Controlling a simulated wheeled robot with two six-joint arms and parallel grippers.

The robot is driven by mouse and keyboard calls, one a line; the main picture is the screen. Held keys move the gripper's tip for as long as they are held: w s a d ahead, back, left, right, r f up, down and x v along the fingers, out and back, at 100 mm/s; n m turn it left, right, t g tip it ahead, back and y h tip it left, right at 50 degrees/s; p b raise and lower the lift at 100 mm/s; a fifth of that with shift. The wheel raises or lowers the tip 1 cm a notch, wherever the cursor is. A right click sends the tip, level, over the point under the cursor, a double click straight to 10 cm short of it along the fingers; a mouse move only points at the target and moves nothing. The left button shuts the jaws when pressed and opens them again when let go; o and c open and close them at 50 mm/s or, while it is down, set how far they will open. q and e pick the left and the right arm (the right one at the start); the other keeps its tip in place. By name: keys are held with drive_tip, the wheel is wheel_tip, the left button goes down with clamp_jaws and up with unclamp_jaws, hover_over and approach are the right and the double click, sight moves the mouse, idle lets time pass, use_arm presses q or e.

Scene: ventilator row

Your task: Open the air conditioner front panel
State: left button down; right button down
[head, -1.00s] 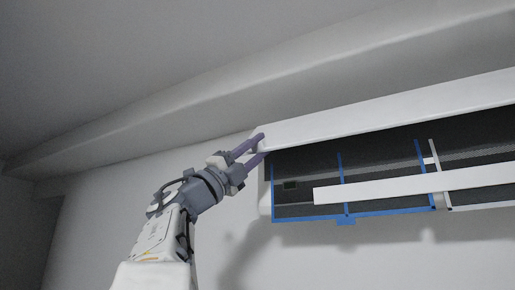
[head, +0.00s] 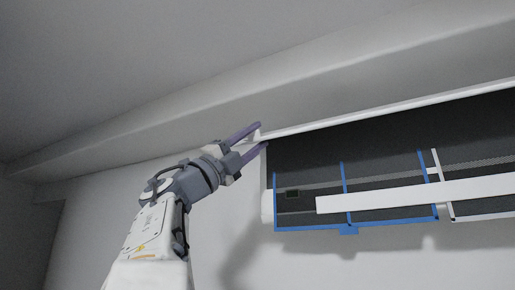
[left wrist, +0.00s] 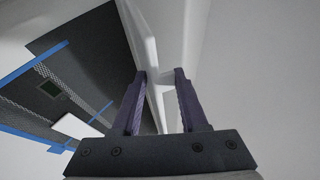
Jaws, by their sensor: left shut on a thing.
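The air conditioner's white front panel (head: 380,111) is swung up and shows nearly edge-on as a thin strip along the top of the unit in the head view. Below it the dark interior with blue-framed filters (head: 345,190) is exposed. My left gripper (head: 262,135) is at the panel's left end, its purple fingers on either side of the panel edge, shut on it. In the left wrist view the panel (left wrist: 150,45) runs between the two fingers (left wrist: 160,75). My right gripper is not in view.
A white bar (head: 410,194) crosses the front of the filters. The ceiling and a sloped wall ledge (head: 290,85) lie above and behind the panel. The wall left of the unit (head: 90,200) is clear.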

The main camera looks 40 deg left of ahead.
use_arm(q)
drive_tip(key=shift+s+d+r, duration=0.1)
drive_tip(key=shift+s+r, duration=0.05)
drive_tip(key=shift+r, duration=0.1)
drive_tip(key=c, duration=0.6)
unclamp_jaws()
drive_tip(key=shift+h, duration=0.3)
drive_tip(key=shift+c, duration=0.2)
drive_tip(key=shift+f, duration=0.1)
drive_tip(key=shift+f, duration=0.2)
drive_tip(key=b+v, duration=0.7)
drive_tip(key=v, duration=0.3)
